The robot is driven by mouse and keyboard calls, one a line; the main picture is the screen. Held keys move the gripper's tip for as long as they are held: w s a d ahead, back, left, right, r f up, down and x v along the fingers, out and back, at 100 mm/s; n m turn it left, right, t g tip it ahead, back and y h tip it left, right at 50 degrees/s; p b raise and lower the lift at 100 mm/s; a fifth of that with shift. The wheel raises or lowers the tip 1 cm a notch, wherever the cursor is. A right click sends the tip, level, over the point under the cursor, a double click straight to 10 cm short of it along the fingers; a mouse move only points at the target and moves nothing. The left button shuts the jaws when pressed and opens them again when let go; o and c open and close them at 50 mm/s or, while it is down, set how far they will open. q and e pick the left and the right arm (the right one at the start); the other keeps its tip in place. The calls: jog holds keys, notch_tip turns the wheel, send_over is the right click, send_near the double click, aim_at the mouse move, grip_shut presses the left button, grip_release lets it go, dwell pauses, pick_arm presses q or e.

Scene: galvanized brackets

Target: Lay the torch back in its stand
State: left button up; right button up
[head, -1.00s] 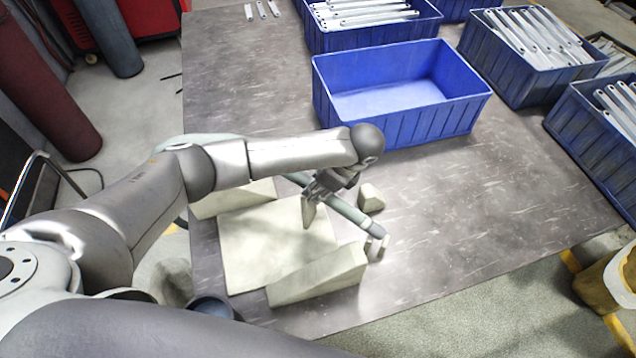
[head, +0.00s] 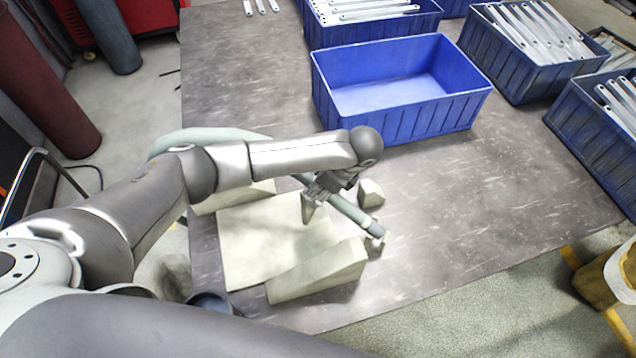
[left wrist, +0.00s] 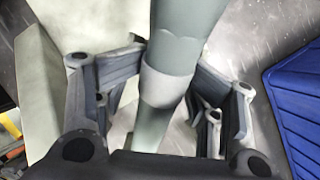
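The torch (head: 352,212) is a grey-green tube with a pale tip at its lower right end. Its hose loops behind my left arm. My left gripper (head: 314,198) is around the torch's handle. In the left wrist view its finger pads (left wrist: 168,75) meet the torch (left wrist: 185,30) from both sides at a pale band, so it looks shut on it. The torch hangs tilted over beige pieces, which look like its stand: a flat plate (head: 262,250), a wedge (head: 318,272) in front and a small block (head: 371,192) behind. Contact with them cannot be told. My right gripper is not in view.
An empty blue bin (head: 395,120) stands behind the torch. Blue bins with metal brackets (head: 525,70) stand at the back and right. Three brackets (head: 261,6) lie at the far left of the table. The table's right middle (head: 500,190) is clear.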

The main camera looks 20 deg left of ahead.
pick_arm(q)
jog(key=shift+r, duration=0.2)
dwell(0.3)
jog(key=shift+r, duration=0.1)
jog(key=v, duration=1.1)
jog(key=shift+d+r, duration=0.25)
